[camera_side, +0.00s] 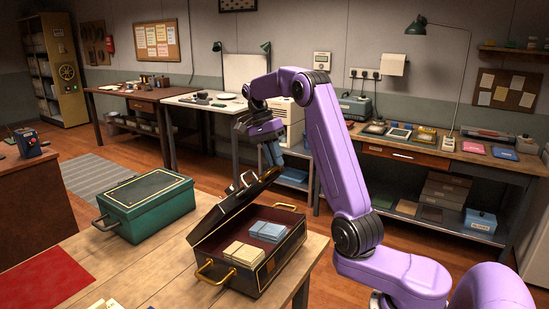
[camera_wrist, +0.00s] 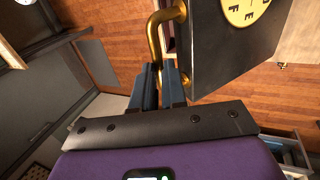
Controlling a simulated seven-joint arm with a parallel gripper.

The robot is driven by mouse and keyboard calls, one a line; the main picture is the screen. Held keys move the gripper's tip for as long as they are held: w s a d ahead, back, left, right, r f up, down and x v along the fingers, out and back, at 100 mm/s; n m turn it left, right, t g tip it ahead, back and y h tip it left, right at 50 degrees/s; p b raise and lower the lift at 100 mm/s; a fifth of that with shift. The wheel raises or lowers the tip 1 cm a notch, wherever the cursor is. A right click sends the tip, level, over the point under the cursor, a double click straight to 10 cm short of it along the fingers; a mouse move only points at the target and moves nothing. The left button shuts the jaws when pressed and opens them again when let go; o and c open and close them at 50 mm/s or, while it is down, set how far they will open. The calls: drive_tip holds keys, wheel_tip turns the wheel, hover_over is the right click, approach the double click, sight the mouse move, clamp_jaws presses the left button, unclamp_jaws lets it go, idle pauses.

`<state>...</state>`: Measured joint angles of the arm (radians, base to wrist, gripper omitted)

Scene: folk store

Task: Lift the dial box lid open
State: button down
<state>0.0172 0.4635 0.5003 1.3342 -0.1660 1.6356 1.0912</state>
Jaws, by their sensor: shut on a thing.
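The dial box (camera_side: 262,265) is a dark case with brass trim on the wooden table. Its lid (camera_side: 234,202) is raised and tilted up, so the inside shows. Cream and blue bundles of cards lie in the box. In the wrist view the dark lid (camera_wrist: 215,62) bears a yellow dial (camera_wrist: 243,9) with letters. My gripper (camera_side: 270,163) is above the raised lid in the side view. In the wrist view my gripper (camera_wrist: 158,76) has its blue fingers shut on the lid's brass handle (camera_wrist: 155,35). The lid's hinges are hidden.
A green case (camera_side: 148,207) with a handle stands on the same table, left of the dial box. A red mat (camera_side: 45,282) lies at the lower left. Workbenches (camera_side: 440,155) with tools and papers line the back wall. Open floor lies between.

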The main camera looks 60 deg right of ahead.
drive_tip(key=shift+w+a+f, duration=0.1)
drive_tip(key=shift+a, duration=0.1)
drive_tip(key=c, duration=1.3)
unclamp_jaws()
drive_tip(key=shift+o, duration=0.7)
drive_tip(key=shift+d, duration=0.1)
drive_tip(key=v, duration=0.7)
drive_tip(key=shift+r, duration=0.3)
drive_tip(key=shift+w, duration=0.1)
